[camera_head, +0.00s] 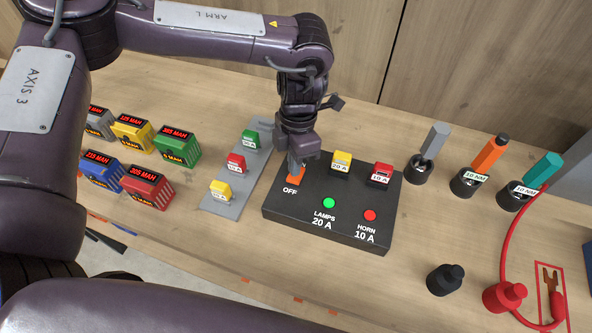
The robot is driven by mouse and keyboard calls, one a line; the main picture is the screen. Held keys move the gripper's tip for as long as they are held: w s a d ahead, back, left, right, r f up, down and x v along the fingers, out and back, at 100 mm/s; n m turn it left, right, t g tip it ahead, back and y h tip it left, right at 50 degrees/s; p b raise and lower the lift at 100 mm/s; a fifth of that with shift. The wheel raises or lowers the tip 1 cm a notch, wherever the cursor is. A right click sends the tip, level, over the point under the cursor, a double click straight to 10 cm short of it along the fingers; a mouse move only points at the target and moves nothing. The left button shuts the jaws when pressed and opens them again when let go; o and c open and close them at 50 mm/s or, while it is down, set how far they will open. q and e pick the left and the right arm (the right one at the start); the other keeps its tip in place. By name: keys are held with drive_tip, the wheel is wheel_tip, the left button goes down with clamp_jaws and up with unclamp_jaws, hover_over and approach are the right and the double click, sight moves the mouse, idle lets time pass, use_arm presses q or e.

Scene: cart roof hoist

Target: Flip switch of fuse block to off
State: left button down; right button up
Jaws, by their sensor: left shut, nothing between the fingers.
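The black fuse block (341,215) sits on the wooden bench in the middle of the view. Its orange switch (296,175) is at the block's left end, above the white word OFF. A yellow fuse (342,160) and a red fuse (381,173) stand at its back edge. A green light (329,203) over LAMPS 20 A and a red light (369,215) over HORN 10 A are on its top. My left gripper (295,168) is shut and points down at the switch; whether it touches cannot be told. It hides part of the switch. My right gripper is not in view.
A grey strip (214,204) with several small fuses lies just left of the block. Several coloured battery packs (147,188) stand further left. Right of the block are several holders with coloured handles (488,156), a black knob (445,279) and a red cable (503,240).

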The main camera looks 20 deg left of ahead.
use_arm(q)
drive_tip(key=shift+s+f+b, duration=0.15)
drive_tip(key=shift+f+b, duration=0.45)
drive_tip(key=shift+f, duration=0.4)
idle(0.3)
drive_tip(key=shift+r, duration=0.1)
wheel_tip(320, 180, up, 7)
drive_tip(key=w+p, duration=0.1)
drive_tip(key=p, duration=0.4)
idle(0.4)
idle(0.5)
